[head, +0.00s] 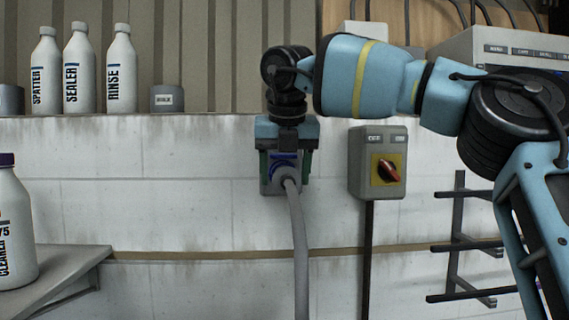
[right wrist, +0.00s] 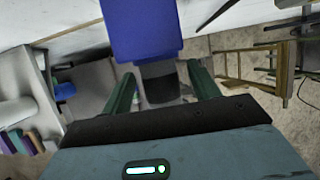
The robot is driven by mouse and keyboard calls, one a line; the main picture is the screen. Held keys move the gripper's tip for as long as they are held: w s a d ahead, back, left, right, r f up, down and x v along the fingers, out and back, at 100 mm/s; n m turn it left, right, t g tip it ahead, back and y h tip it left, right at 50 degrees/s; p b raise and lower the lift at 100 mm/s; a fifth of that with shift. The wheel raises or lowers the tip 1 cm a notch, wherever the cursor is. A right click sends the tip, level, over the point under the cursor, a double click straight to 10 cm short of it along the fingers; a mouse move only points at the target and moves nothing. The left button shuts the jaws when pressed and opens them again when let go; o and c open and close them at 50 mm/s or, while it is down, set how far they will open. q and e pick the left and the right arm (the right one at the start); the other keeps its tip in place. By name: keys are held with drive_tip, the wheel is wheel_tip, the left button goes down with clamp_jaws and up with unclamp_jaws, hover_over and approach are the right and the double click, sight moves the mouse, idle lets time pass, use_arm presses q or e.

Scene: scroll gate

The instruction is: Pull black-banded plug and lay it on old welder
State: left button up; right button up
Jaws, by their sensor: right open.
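A grey plug with a grey cable (head: 297,235) sits in a wall socket box (head: 267,187) with a blue collar. In the right wrist view a blue block (right wrist: 145,30), probably the socket's lid, lies beyond a dark plug-like part (right wrist: 160,82). My right gripper (head: 286,168) hangs in front of the socket, its green fingers apart on either side of the plug. A gap shows between the fingers and the dark part. A black band is not clear in the head view. A grey machine (head: 490,48) at upper right may be the welder. My left gripper is out of view.
A switch box (head: 378,162) with a red knob is right of the socket. Several white bottles (head: 80,68) and a small tin (head: 164,98) stand on the ledge. A dark rack (head: 462,245) is at lower right, a grey shelf (head: 75,268) at lower left.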

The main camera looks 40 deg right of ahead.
sight(287, 175)
drive_tip(key=shift+c, duration=0.4)
clamp_jaws()
drive_tip(key=shift+s+a, duration=0.35)
drive_tip(key=shift+s, duration=0.05)
idle(0.9)
drive_tip(key=shift+s+a, duration=0.35)
drive_tip(key=shift+s, duration=0.05)
drive_tip(key=shift+s+a, duration=0.15)
drive_tip(key=shift+s, duration=0.05)
drive_tip(key=shift+s+a, duration=0.75)
drive_tip(key=shift+s, duration=0.15)
idle(0.6)
